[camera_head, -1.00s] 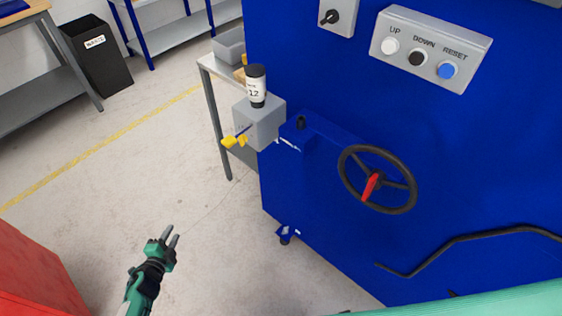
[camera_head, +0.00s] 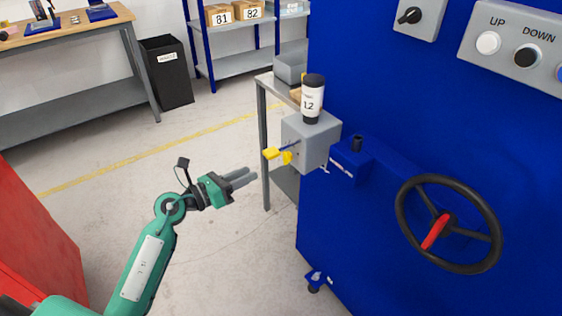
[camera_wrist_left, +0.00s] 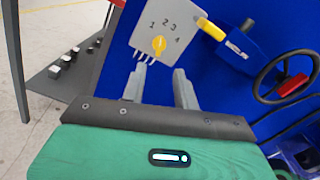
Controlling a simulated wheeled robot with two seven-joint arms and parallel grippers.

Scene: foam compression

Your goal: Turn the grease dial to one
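The grease dial is a yellow knob (camera_head: 287,157) on the side of a grey box (camera_head: 318,130) fixed to the blue machine. In the left wrist view the knob (camera_wrist_left: 158,46) sits on a grey plate (camera_wrist_left: 146,38) marked 1, 2, 3 and 4. Which number it points to is hard to tell. My right gripper is out of view.
A black-and-white bottle (camera_head: 312,100) stands on the grey box. The blue machine (camera_head: 375,245) carries a black handwheel (camera_head: 448,224) and a button panel (camera_head: 510,47). A grey table (camera_head: 263,150) stands behind the box. A red block (camera_head: 35,240) is at left. The floor between is clear.

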